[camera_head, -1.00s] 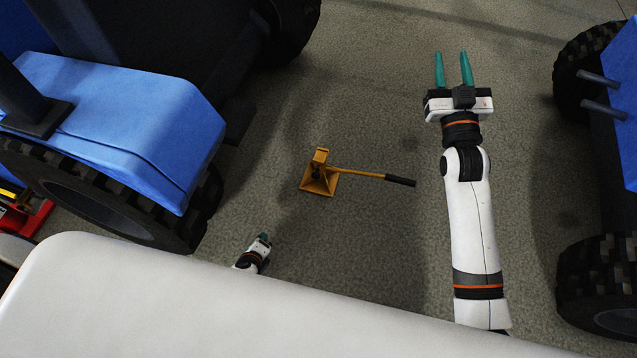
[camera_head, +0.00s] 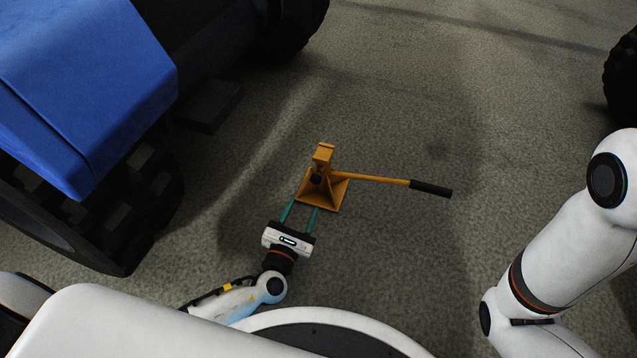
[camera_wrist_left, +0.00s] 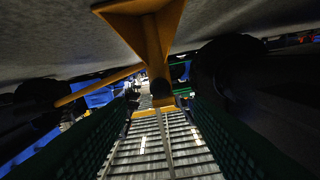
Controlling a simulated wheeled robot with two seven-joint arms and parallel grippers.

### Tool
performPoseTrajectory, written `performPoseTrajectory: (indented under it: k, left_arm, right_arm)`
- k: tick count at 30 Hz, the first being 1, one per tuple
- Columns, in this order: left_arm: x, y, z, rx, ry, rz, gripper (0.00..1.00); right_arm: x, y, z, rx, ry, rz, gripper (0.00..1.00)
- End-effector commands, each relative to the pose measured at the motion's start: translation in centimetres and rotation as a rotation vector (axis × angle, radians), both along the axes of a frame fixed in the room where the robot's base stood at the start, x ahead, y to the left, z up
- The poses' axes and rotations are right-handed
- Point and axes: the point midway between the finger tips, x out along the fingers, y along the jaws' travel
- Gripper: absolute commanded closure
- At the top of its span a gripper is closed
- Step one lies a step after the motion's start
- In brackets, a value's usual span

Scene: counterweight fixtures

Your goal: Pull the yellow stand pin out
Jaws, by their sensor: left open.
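The yellow stand (camera_head: 326,193) stands on the floor, with a flared square base, a short upright post and a long handle to the right ending in a black grip (camera_head: 431,188). A dark round knob (camera_head: 316,179) sits on the post's near side; I cannot tell for certain that it is the pin's end. My left gripper (camera_head: 302,207) is open and empty, its teal fingertips close to the stand's near side. In the left wrist view the stand (camera_wrist_left: 152,35) appears upside down, and the dark knob (camera_wrist_left: 161,88) lies ahead between the two fingers.
A blue tractor-like vehicle (camera_head: 80,80) with large dark tyres fills the left. Another dark tyre (camera_head: 622,75) shows at the right edge. My right arm crosses the lower right, its gripper out of frame. Bare floor (camera_head: 430,270) lies right of and beyond the stand.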

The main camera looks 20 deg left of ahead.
Motion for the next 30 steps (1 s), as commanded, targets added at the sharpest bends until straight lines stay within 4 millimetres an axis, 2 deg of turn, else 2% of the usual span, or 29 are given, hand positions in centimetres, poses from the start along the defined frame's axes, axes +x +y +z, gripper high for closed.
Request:
performPoseTrajectory:
  k: [5,12,18,24,30]
  left_arm:
    - [2.5,-0.1,-0.1,-0.001,-0.006,0.001,0.53]
    - [7.4,-0.3,-0.3,-0.002,-0.003,0.002,0.53]
    - [10.4,-0.4,-0.2,-0.002,-0.002,0.002,0.53]
    - [11.6,-0.4,0.0,-0.002,0.000,0.001,0.53]
    - [11.7,-0.4,0.1,-0.002,0.000,0.000,0.53]
  right_arm:
    - [-0.1,0.0,-1.2,0.000,-0.002,0.000,0.64]
    - [0.0,0.0,-3.3,0.000,-0.001,0.000,0.64]
    - [0.0,0.0,-4.4,0.000,0.000,0.000,0.64]
    - [0.0,0.0,-4.7,0.000,0.000,0.000,0.64]
    - [0.0,0.0,-4.7,0.000,-0.001,0.000,0.64]
